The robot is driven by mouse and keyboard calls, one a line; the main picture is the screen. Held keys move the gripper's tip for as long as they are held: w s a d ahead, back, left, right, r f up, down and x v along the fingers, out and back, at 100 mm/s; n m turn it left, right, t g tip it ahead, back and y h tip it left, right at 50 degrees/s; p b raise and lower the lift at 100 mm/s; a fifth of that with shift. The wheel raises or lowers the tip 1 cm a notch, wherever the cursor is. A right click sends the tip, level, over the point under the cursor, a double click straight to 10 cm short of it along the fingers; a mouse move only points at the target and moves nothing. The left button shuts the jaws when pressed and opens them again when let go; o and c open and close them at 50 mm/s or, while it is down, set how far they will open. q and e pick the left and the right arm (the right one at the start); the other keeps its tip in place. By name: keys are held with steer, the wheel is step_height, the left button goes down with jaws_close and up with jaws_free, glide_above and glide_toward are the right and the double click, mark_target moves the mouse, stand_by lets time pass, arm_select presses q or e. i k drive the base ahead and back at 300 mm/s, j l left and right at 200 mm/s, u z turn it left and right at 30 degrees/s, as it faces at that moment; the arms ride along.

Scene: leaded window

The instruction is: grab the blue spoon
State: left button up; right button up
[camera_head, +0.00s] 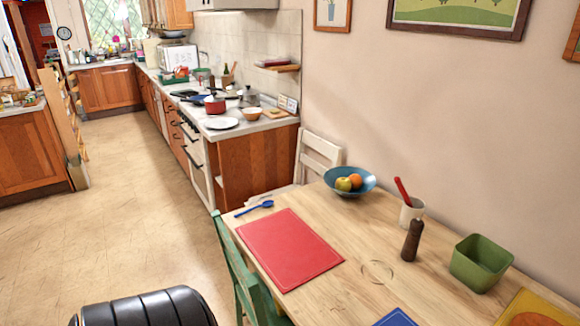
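The blue spoon (255,208) lies flat on the wooden table (335,228), close to its far left corner. It is just beyond the red mat (289,248). Its bowl is toward the right and its handle points left. Nothing rests on it. Neither of my grippers shows in the head view.
A green chair (236,268) stands at the table's left edge and a white chair (318,150) behind the far end. A blue fruit bowl (349,182), a cup (412,211), a pepper mill (412,240) and a green container (481,262) stand on the table. Open floor (135,220) lies left.

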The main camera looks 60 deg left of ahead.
mark_target(267, 204)
steer(key=u, duration=2)
steer(key=j+z, duration=0.1)
steer(key=z, duration=0.65)
steer(key=i+j+z, duration=0.2)
steer(key=j+z, duration=0.2)
steer(key=j, duration=0.25)
steer(key=i+j+z, duration=0.1)
steer(key=j+z, duration=0.3)
steer(key=j, duration=0.35)
steer(key=j+z, duration=0.4)
steer(key=j, duration=0.3)
